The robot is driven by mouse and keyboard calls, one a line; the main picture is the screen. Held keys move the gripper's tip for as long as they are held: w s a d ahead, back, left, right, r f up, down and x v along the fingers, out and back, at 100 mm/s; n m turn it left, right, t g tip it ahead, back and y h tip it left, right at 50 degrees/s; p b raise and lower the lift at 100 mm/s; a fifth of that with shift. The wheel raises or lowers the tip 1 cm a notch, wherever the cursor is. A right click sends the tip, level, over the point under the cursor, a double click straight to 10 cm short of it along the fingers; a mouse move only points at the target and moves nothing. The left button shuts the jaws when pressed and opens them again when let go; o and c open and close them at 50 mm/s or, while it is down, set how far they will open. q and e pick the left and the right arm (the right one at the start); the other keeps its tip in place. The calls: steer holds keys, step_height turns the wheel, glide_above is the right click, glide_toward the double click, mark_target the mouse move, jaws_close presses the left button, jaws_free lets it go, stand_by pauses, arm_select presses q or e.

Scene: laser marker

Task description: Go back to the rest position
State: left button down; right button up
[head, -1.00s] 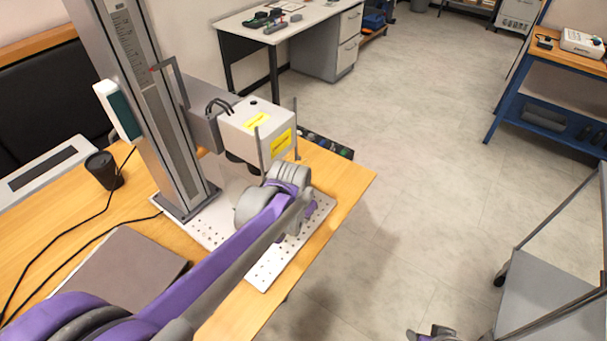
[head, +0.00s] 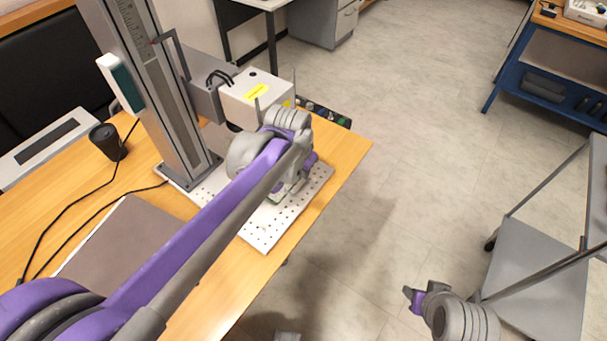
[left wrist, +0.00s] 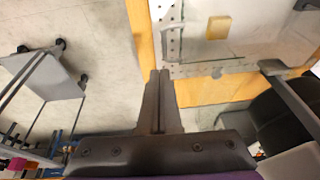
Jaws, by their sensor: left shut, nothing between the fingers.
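The laser marker's grey column (head: 165,100) and white head (head: 258,95) stand over a perforated white plate (head: 268,232) on the wooden table. My left arm reaches across the table, with its wrist in front of the marker head. Its gripper is mostly hidden by the wrist in the head view. In the left wrist view my left gripper (left wrist: 161,75) is shut and empty, near the perforated plate (left wrist: 172,40) and the table edge. A small yellowish block (left wrist: 218,27) lies beyond the fingertips. My right gripper (head: 413,298) is low over the floor; its jaws are unclear.
A black cup (head: 106,142), cables and a flat grey-brown panel (head: 125,240) are on the table's left. A grey trolley (head: 535,270) stands at the right, close to my right arm. A blue workbench (head: 545,90) is farther back. Open floor lies between table and trolley.

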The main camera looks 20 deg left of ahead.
arm_select(q)
steer(key=shift+v, duration=2.65)
